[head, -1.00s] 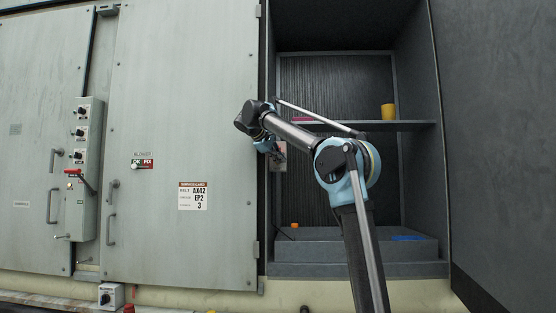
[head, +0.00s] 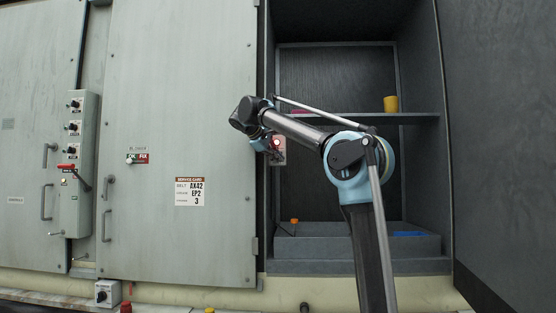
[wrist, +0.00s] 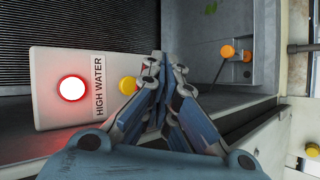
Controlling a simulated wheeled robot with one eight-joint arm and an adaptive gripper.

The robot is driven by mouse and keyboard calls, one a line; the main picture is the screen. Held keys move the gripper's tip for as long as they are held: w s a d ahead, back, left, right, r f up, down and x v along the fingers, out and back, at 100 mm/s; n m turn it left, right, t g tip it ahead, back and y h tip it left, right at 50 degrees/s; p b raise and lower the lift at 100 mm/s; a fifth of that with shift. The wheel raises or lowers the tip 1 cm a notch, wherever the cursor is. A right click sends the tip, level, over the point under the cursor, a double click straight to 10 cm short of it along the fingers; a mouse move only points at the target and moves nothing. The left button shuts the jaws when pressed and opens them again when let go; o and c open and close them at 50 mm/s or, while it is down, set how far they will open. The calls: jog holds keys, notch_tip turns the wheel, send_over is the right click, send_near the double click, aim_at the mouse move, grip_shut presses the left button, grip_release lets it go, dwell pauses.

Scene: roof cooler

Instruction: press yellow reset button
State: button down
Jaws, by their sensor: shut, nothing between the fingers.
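A white box marked HIGH WATER (wrist: 97,118) fills the left of the wrist view. It has a glowing red lamp (wrist: 72,88) and a round yellow button (wrist: 127,85) at its right end. My gripper (wrist: 160,62) is shut and empty, with its fingers just right of the yellow button. The left finger overlaps the button's right edge in the picture; I cannot tell whether it touches. In the head view the box (head: 278,157) with its lit lamp (head: 276,143) shows beside my wrist. My fingertips and the yellow button are not clear there.
An orange-knobbed lever (head: 294,221) stands on the cabinet's lower step; the wrist view shows an orange knob (wrist: 228,52). A shelf (head: 420,119) holds a yellow cup (head: 390,104). A blue item (head: 408,234) lies on the step. A panel with a red lever (head: 66,167) is at left.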

jog(key=s, duration=0.3)
jog(key=shift+s+a+r, duration=0.3)
jog(key=shift+s, duration=0.1)
jog(key=shift+d, duration=0.1)
